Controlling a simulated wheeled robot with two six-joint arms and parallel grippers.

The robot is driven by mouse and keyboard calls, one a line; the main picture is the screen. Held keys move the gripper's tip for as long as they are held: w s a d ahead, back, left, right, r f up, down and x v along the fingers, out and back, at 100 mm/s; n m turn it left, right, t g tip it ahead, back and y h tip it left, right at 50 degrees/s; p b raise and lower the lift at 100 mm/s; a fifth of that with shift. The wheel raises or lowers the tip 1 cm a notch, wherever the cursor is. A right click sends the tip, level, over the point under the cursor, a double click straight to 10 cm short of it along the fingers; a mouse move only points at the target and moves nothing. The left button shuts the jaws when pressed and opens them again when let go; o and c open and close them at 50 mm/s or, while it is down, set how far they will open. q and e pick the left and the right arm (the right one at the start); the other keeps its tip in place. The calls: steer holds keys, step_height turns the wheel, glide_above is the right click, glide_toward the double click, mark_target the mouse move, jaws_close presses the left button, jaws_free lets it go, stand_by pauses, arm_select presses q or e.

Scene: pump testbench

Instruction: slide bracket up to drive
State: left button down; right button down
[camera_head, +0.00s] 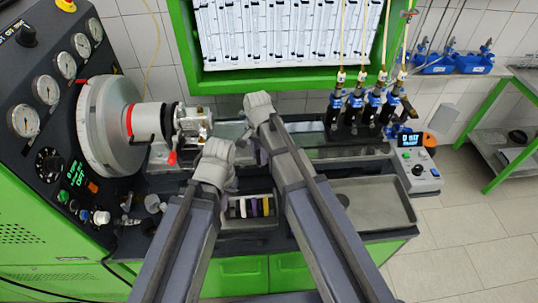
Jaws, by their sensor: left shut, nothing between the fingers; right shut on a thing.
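The drive is the large round grey housing (105,125) on the left, with a black and red-marked coupling (146,121) on its right side. A silver metal assembly (193,121), which may include the bracket, stands just right of the coupling; I cannot tell whether they touch. My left gripper (214,160) is shut and empty, in front of and right of this assembly. My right gripper (259,106) is shut further right and back, above the bench rail. What its fingers hold is hidden by the hand.
A red lever (172,158) stands below the coupling. A small tray with coloured pieces (250,206) lies between my arms. An empty grey tray (372,203) is at right. Blue-black injectors (372,105) stand behind it, with a control box (418,168) beside.

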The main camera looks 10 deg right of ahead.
steer(key=c, duration=0.6)
jaws_free()
steer(key=shift+r, duration=0.15)
step_height(320, 180, up, 8)
steer(key=p, duration=0.8)
steer(key=shift+f, duration=0.2)
steer(key=shift+f, duration=0.15)
steer(key=s+f+n+b, duration=0.4)
steer(key=s, duration=0.1)
steer(key=s+f+n+b, duration=0.4)
steer(key=s+n, duration=0.1)
steer(key=s+a+f+n+h+b, duration=0.1)
steer(key=s+f+n+b, duration=0.3)
steer(key=s+b, duration=0.1)
steer(key=shift+s+f+n, duration=0.3)
steer(key=shift+s+f, duration=0.05)
steer(key=shift+s, duration=0.2)
